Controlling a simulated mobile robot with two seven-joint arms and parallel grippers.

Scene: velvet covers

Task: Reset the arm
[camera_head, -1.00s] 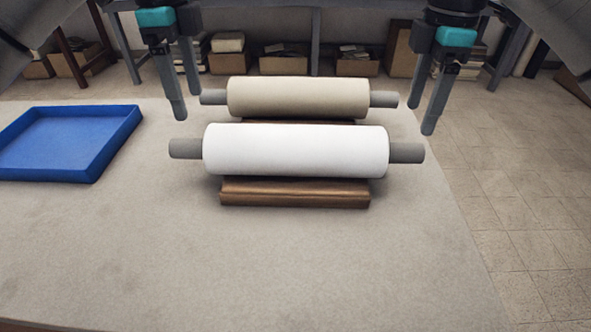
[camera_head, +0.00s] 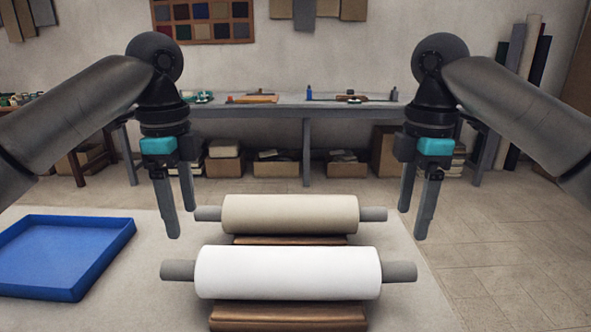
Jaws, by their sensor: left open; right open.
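My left gripper (camera_head: 182,222) hangs pointing down, open and empty, near the left end of the beige roll. My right gripper (camera_head: 416,222) hangs pointing down, open and empty, just right of that roll's right end. A white roll (camera_head: 288,272) with grey core ends lies across a brown wooden stand (camera_head: 288,316) at the front. Behind it a beige roll (camera_head: 290,215) with grey core ends lies on a similar brown stand (camera_head: 290,240). Neither gripper holds a roll.
A blue tray (camera_head: 70,290) sits on the left of the pale table (camera_head: 130,306). Floor shows to the table's right. At the back wall a grey workbench (camera_head: 300,105) holds tools, with boxes (camera_head: 223,167) beneath it. Fabric rolls (camera_head: 525,60) lean at the right.

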